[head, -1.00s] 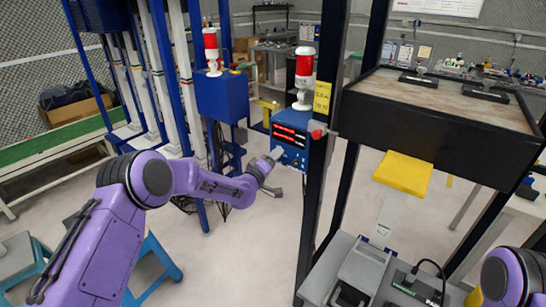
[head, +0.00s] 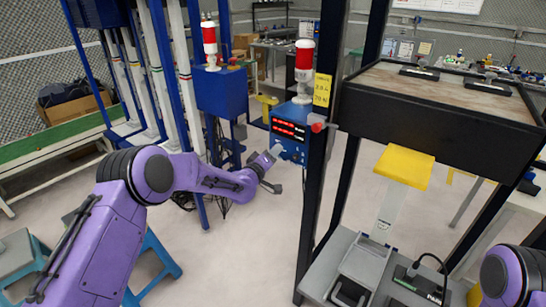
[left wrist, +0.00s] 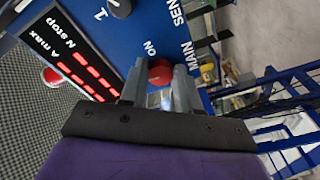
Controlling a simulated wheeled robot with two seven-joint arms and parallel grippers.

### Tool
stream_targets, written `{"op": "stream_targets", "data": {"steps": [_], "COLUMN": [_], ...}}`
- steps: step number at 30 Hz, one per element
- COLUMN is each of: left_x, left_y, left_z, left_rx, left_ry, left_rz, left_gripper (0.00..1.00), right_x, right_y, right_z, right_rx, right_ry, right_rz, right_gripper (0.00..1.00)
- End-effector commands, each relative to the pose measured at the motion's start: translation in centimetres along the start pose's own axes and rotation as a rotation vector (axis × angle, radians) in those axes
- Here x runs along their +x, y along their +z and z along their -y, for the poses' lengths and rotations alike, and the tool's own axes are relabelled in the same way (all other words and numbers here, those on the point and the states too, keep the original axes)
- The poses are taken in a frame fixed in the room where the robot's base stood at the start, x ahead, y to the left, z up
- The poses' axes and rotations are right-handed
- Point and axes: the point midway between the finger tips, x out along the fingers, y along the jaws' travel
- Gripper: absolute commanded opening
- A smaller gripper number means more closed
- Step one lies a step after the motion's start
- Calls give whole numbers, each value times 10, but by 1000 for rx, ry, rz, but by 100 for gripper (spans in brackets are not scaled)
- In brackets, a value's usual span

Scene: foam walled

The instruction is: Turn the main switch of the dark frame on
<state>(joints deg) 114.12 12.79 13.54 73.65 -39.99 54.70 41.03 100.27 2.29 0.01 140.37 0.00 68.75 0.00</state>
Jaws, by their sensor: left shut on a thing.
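The dark frame (head: 315,190) stands right of centre in the head view, with a blue control box (head: 289,113) on its near-left post. In the left wrist view the box's panel shows the words MAIN and ON beside a red knob (left wrist: 160,74), the main switch. My left gripper (head: 271,157) is at the lower part of the box. In the left wrist view its fingers (left wrist: 158,88) are shut on the red knob, one on each side. The fingers partly hide the knob, and I cannot tell which way it points. My right gripper is out of view.
A red-and-white signal light (head: 304,68) stands above the box, and a red knob (head: 317,123) sticks out at its right side. A blue frame with its own blue box (head: 220,92) stands to the left. The floor (head: 235,255) below the gripper is clear.

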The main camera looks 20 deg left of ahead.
Motion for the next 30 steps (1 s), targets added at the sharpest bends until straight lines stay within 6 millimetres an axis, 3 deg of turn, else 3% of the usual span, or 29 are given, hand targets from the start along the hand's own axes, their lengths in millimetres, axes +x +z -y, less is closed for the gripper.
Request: {"op": "stream_targets", "data": {"steps": [9, 30], "left_x": [0, 0], "left_y": [4, 2], "left_z": [7, 10], "left_rx": [277, 938], "left_ry": [31, 104], "left_rz": [-16, -54], "left_gripper": [1, 1], "right_x": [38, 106], "right_y": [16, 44], "right_z": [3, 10], "right_rx": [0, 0], "right_ry": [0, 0], "right_rz": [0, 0], "right_gripper": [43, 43]}}
